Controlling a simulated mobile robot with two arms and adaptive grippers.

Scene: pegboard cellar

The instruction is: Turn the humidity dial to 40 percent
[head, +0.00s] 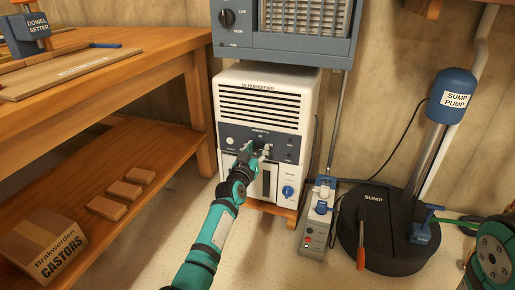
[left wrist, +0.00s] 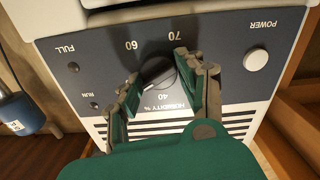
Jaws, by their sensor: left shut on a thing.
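My left gripper (left wrist: 160,78) is shut on the dial, one finger on each side. In the head view the left gripper (head: 260,152) reaches the panel and mostly covers the dial. I cannot tell which number the dial points at. My right gripper is not in view.
The white power button (left wrist: 256,60) is beside the dial. A blue knob (head: 288,191) sits lower on the dehumidifier. A blue-grey heater-like unit (head: 284,45) hangs above it. The wooden workbench (head: 120,47) is left; a power strip (head: 316,225) and black sump (head: 400,258) are right.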

